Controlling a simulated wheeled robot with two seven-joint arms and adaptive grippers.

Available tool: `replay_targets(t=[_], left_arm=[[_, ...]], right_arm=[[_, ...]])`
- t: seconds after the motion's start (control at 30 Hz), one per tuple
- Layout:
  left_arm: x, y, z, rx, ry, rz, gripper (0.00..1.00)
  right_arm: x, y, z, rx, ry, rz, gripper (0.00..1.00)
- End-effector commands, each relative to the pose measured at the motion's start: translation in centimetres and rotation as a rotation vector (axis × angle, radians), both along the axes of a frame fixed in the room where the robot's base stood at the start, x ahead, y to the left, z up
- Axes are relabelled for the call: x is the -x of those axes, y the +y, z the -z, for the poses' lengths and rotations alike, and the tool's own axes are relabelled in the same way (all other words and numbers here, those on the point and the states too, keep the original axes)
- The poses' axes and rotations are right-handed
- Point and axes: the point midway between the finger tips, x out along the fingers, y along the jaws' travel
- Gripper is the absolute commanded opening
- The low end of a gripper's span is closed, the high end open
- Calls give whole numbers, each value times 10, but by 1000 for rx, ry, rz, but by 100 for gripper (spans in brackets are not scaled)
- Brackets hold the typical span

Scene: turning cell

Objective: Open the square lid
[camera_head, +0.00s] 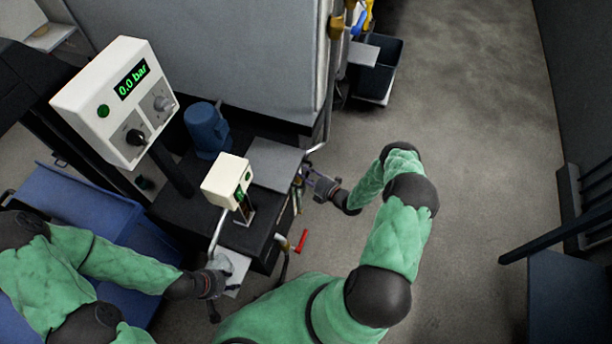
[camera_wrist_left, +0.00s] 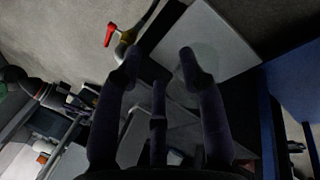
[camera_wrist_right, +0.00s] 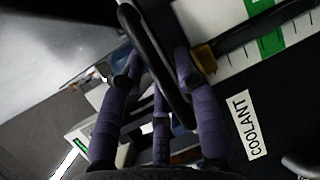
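A grey square plate (camera_head: 275,165), which looks like the square lid, lies flat on the dark machine cabinet (camera_head: 240,236), with a thin pale bar at its right corner. A smaller light square plate (camera_head: 238,272) is at the cabinet's front. It seems to be the pale plate with a faint round mark (camera_wrist_left: 208,42) in the left wrist view. My left gripper (camera_head: 218,284) is by this small plate, fingers apart. My right gripper (camera_head: 318,186) is right of the cabinet, fingers apart; in its wrist view a dark loop handle (camera_wrist_right: 150,45) passes between them. Contact is unclear.
A control box (camera_head: 115,100) reading 0.0 bar stands at left. A blue motor (camera_head: 207,129) and a small cream box (camera_head: 227,180) are on the cabinet. A red-handled valve (camera_head: 302,240) projects in front. A COOLANT label (camera_wrist_right: 248,125) is near my right gripper. Floor at right is open.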

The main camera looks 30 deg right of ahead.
Motion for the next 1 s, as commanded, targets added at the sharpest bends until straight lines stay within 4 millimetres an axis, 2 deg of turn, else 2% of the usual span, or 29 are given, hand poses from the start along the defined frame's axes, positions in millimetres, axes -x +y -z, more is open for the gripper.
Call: replay_targets(t=[0.17,0.27,0.3,0.67,0.87,1.0], left_arm=[[0,0,0,0,0,0,40],[0,0,0,0,0,0,40],[0,0,0,0,0,0,40],[0,0,-7,0,0,0,40],[0,0,-27,0,0,0,40],[0,0,-48,0,0,0,40]], right_arm=[[0,0,0,0,0,0,32],[0,0,0,0,0,0,4],[0,0,0,0,0,0,0],[0,0,-7,9,11,0,0],[-2,1,-25,45,51,-1,0],[-4,3,-45,86,98,-2,0]])
